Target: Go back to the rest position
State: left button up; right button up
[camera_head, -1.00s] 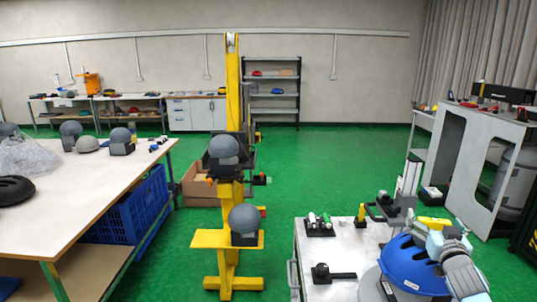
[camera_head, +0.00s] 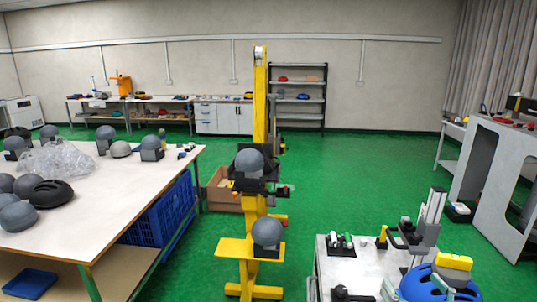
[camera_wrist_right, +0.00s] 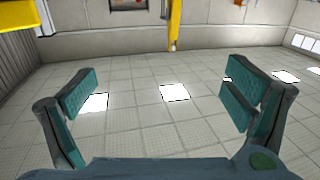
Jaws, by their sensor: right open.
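My right gripper (camera_wrist_right: 160,88) is open and empty in the right wrist view. Its two teal-padded fingers stand wide apart, with only the distant room between them. In the head view, a blue helmet (camera_head: 418,284) sits at the lower right, cut by the bottom edge. A yellow part (camera_head: 455,262) shows just above it; I cannot tell whether it touches the helmet. The right gripper is hard to make out there. My left gripper is not in view.
A grey-topped cart (camera_head: 355,265) carries small parts before me. The yellow drop tower (camera_head: 260,100) holds grey headforms (camera_head: 249,163). A white table (camera_head: 110,205) with headforms and a plastic bag stands left. Green floor (camera_head: 350,170) is open behind the cart.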

jog(key=s+a+n+y, duration=0.1)
jog(key=s+a+y, duration=0.1)
jog(key=s+a, duration=0.3)
jog(key=shift+s+a+r+n+y+p, duration=0.25)
jog(key=shift+a+r+n+y+p, duration=0.15)
jog(key=shift+a, duration=0.1)
jog(key=shift+f, duration=0.1)
